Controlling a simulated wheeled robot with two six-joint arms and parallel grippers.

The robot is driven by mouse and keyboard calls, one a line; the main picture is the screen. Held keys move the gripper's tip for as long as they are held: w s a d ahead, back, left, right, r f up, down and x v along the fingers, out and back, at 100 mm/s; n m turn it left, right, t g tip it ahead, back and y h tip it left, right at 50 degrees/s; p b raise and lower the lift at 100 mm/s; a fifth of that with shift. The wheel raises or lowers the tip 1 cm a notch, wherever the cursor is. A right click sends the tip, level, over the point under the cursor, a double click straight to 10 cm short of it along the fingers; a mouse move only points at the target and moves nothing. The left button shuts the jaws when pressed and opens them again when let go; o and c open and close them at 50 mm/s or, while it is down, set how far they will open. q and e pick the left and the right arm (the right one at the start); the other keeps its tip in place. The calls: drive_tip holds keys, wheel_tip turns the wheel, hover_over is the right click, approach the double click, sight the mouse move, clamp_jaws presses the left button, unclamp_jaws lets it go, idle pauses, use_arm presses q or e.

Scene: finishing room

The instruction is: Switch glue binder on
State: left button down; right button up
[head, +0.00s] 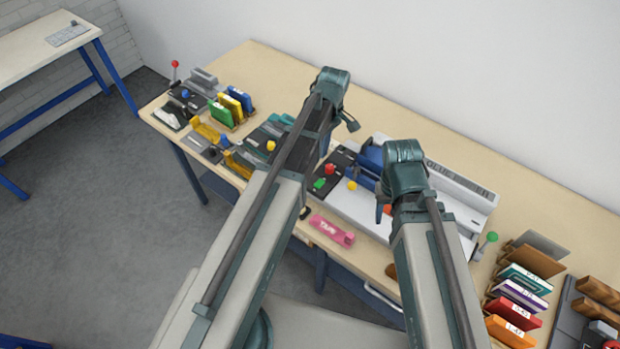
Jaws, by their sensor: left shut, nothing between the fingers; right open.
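The glue binder (458,188) is a long white and grey machine on the wooden bench, with lettering along its back, partly hidden behind my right arm. A dark panel at its left end carries a red button (330,169) and a green button (319,183). A yellow knob (352,185) and an orange-red part (388,209) are further right. My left gripper (351,123) is shut and empty, held up behind the panel. My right gripper (381,208) is open and empty over the binder's middle; its fingers are small and partly hidden.
A pink tape holder (332,231) lies at the bench's front edge. Green, yellow and blue binders (232,104) and small machines crowd the left end. Several coloured books (520,294) stand in a rack at the right. A wall is behind.

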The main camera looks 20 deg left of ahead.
sight(317, 185)
use_arm(q)
drive_tip(key=shift+w+a, duration=0.1)
drive_tip(key=shift+a, duration=0.15)
use_arm(e)
drive_tip(key=shift+a, duration=0.1)
use_arm(q)
drive_tip(key=f+b, duration=0.4)
drive_tip(key=s+f+b, duration=0.1)
drive_tip(key=f+b, duration=0.8)
drive_tip(key=b, duration=0.1)
drive_tip(key=shift+s+a+f, duration=0.25)
drive_tip(key=shift+s+f, duration=0.05)
drive_tip(key=shift+f, duration=0.05)
use_arm(e)
wheel_tip(317, 185, down, 14)
drive_tip(key=shift+r, duration=0.1)
